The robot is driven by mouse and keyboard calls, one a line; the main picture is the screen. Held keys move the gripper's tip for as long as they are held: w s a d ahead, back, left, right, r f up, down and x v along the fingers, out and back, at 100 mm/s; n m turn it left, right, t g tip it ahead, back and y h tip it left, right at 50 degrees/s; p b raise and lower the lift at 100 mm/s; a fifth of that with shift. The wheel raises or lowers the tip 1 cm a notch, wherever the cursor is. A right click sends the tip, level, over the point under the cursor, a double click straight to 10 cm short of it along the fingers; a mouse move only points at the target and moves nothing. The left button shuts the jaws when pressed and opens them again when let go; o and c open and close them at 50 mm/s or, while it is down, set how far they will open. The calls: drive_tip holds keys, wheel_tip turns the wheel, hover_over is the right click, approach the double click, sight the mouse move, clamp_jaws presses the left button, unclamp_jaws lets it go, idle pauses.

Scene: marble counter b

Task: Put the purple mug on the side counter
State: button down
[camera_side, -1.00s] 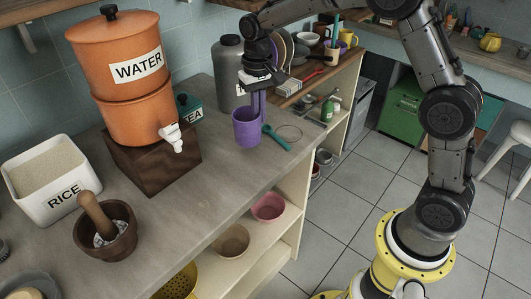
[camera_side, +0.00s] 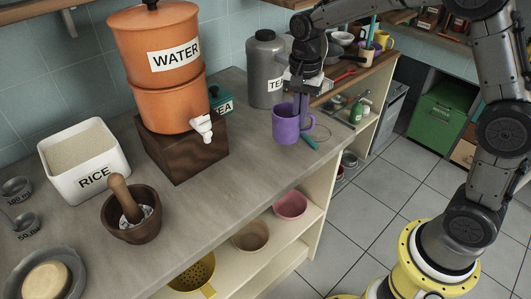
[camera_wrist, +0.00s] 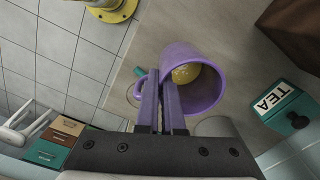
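The purple mug (camera_side: 286,128) hangs from my gripper (camera_side: 303,113) over the front part of the grey counter (camera_side: 246,170) in the side view. Its handle points right. In the wrist view, my gripper (camera_wrist: 161,128) has its two fingers closed at the wall of the mug (camera_wrist: 203,93), on the handle side. The mug's mouth is open to the wrist camera and a yellow round thing (camera_wrist: 186,73) shows inside. The gap under the mug is hard to judge. I cannot tell which surface the task calls the side counter; a wooden-topped counter (camera_side: 352,82) with dishes stands behind at right.
A teal-handled tool (camera_side: 309,142) lies just right of the mug. The grey TEA jug (camera_side: 266,72) and orange WATER dispenser (camera_side: 165,105) stand behind and left. A RICE bin (camera_side: 88,168) and mortar (camera_side: 135,228) are further left. The grey counter's front is clear.

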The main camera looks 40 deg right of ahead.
drive_tip(key=s+a+r+m, duration=0.4)
drive_tip(key=s+r+m, duration=0.4)
drive_tip(key=s, duration=0.3)
drive_tip(key=shift+a, duration=0.2)
drive_tip(key=shift+w+a+f, duration=0.4)
drive_tip(key=shift+w+f, duration=1.7)
drive_tip(key=shift+w, duration=0.2)
drive_tip(key=shift+w+a+f, duration=0.35)
drive_tip(key=shift+w+f, duration=1.75)
drive_tip(key=shift+w, duration=0.2)
drive_tip(key=shift+w+a+f, duration=0.4)
drive_tip(key=shift+w+f, duration=1.7)
drive_tip(key=shift+w, duration=0.2)
drive_tip(key=shift+f, duration=0.1)
